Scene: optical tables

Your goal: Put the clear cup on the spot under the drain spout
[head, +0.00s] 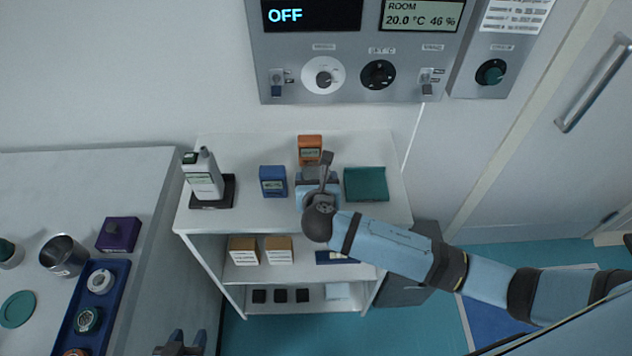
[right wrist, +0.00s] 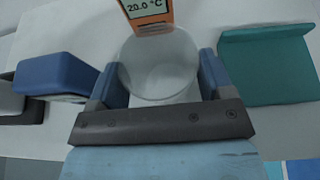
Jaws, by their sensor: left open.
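The clear cup (right wrist: 160,68) stands upright on the white shelf top, between the two fingers of my right gripper (right wrist: 163,78). The fingers flank it closely on both sides; I cannot tell whether they press on it. In the head view my right gripper (head: 318,190) reaches down over the shelf top, and my own arm mostly hides the cup there. My left gripper (head: 180,343) is open and empty at the bottom edge of the head view. No drain spout or spot under it can be made out.
On the shelf unit (head: 190,222) stand a white bottle device (head: 203,176), a blue box (head: 273,181), an orange meter (head: 310,149) and a teal holder (head: 366,184). The orange meter is just behind the cup. A grey table (head: 60,185) with a blue tray (head: 111,298) is at left.

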